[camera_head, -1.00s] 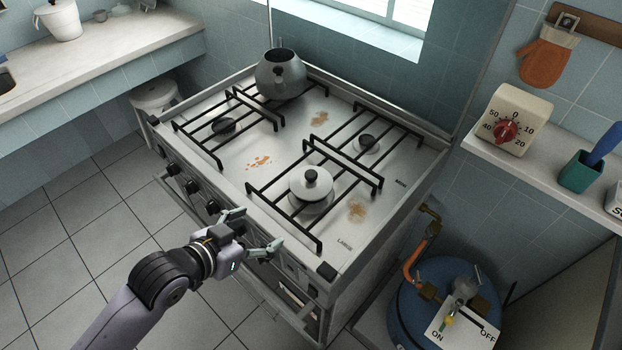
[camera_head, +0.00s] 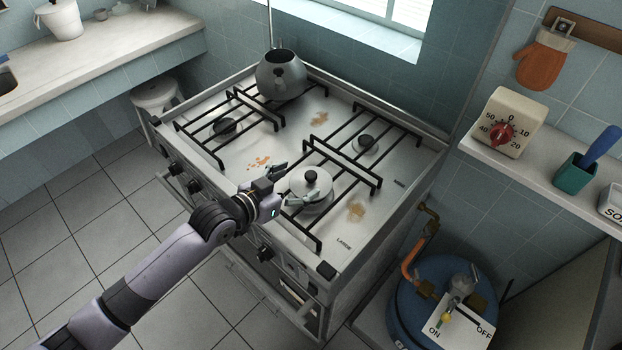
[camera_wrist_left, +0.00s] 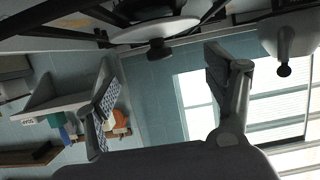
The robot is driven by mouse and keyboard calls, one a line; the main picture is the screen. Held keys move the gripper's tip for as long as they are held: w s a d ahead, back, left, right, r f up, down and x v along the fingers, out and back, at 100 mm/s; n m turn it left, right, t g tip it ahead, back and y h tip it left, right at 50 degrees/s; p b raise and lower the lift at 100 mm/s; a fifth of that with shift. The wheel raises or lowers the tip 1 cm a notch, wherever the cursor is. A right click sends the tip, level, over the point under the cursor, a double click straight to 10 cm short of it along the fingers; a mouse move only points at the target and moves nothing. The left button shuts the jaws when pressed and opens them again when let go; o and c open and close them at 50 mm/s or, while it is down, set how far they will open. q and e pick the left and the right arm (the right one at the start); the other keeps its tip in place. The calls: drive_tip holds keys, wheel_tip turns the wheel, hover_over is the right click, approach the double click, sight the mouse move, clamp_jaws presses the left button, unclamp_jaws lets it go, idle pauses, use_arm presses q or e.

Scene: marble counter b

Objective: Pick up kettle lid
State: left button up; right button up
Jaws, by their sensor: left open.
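The kettle lid (camera_head: 323,187) is a pale round disc with a black knob (camera_head: 310,176). It rests on the near right burner grate of the stove. My left gripper (camera_head: 287,187) is open at the lid's left edge, with its two fingers apart and pointing towards the knob. In the left wrist view, which is upside down, the lid (camera_wrist_left: 150,32) shows at the top, beyond the open fingers (camera_wrist_left: 163,95), with nothing between them. The grey kettle (camera_head: 281,77) stands on the far left burner, and also shows in the wrist view (camera_wrist_left: 291,38). My right gripper is not in view.
Black grates (camera_head: 352,164) rise above the stove top (camera_head: 290,138), which has brown stains. A shelf at right holds a timer (camera_head: 511,121) and a teal cup (camera_head: 574,174). A blue gas cylinder (camera_head: 405,305) stands below it. A window is behind the kettle.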

sight(310, 176)
use_arm(q)
drive_tip(key=shift+p+x, duration=0.6)
drive_tip(key=shift+x, duration=2.35)
drive_tip(key=shift+c, duration=0.4)
drive_tip(key=shift+s+a+f, duration=0.1)
drive_tip(key=shift+f, duration=0.05)
clamp_jaws()
